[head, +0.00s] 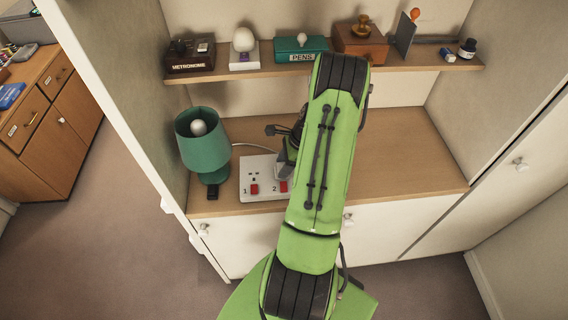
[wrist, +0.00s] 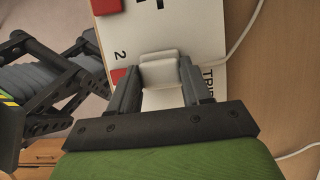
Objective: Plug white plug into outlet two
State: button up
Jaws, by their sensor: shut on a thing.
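The white outlet board (head: 258,166) lies on the wooden counter, with numbers 1 and 2 and a red switch by each. My gripper (head: 284,166) is over the outlet two side, partly hidden by my green arm. In the wrist view, my gripper (wrist: 158,78) is shut on the white plug (wrist: 160,66), with one dark finger on each side. The plug is over the board next to the number 2 and a red switch (wrist: 119,76). Its underside is hidden, so I cannot tell whether it is seated in the socket. A white cord (wrist: 236,42) runs near the plug.
The shelf (head: 415,64) above holds a metronome, a pens box and other items. The counter right of my arm (head: 410,155) is clear.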

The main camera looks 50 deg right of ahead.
jog(key=shift+f, duration=0.2)
jog(key=o, duration=1.1)
jog(key=shift+o, duration=0.2)
jog(key=shift+r, duration=0.1)
notch_tip(320, 180, up, 7)
jog(key=p, duration=0.6)
jog(key=shift+r, duration=0.1)
